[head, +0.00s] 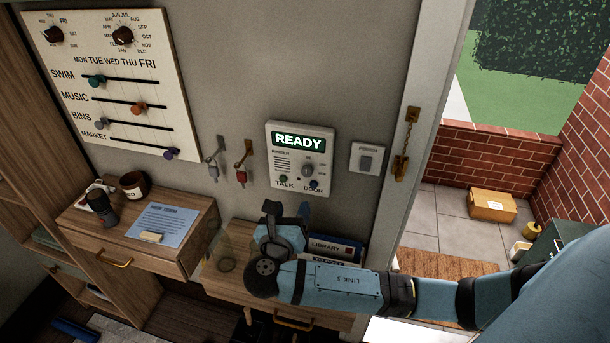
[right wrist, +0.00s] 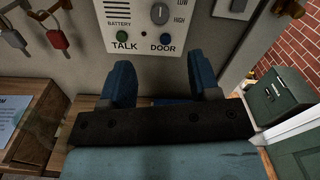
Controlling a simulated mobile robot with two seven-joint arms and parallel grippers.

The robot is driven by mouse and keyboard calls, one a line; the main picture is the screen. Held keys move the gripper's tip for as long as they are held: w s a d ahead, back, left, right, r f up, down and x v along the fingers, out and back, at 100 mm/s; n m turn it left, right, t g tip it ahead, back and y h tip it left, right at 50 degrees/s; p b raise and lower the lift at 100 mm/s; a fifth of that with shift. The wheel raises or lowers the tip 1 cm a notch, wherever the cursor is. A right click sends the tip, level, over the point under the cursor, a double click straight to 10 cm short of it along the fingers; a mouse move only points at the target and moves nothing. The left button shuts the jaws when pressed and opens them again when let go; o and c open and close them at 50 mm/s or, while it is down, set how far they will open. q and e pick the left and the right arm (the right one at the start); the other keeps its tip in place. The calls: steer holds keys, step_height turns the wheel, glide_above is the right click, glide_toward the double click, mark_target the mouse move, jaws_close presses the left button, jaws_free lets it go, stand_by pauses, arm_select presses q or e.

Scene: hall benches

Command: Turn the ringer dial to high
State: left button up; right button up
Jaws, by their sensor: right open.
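The intercom panel (head: 300,158) hangs on the grey wall with a lit READY screen (head: 298,141). Its round grey ringer dial (head: 308,170) is on the right half, above the DOOR button. The dial also shows at the top edge of the right wrist view (right wrist: 160,14), with LOW and HIGH printed to its right; I cannot tell its exact setting. My right gripper (head: 287,211) is open and empty, below the panel and apart from it. In the right wrist view its two blue fingers (right wrist: 162,82) stand below the TALK and DOOR buttons. My left gripper is not in view.
The doorway frame (head: 410,120) is at the right. The wall just below the panel is bare.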

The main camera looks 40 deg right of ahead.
mark_target(306, 173)
steer(key=p+x, duration=0.2)
steer(key=x, duration=0.9)
steer(key=shift+w, duration=0.1)
steer(key=shift+w+d, duration=0.3)
steer(key=shift+d, duration=0.15)
steer(key=c, duration=0.9)
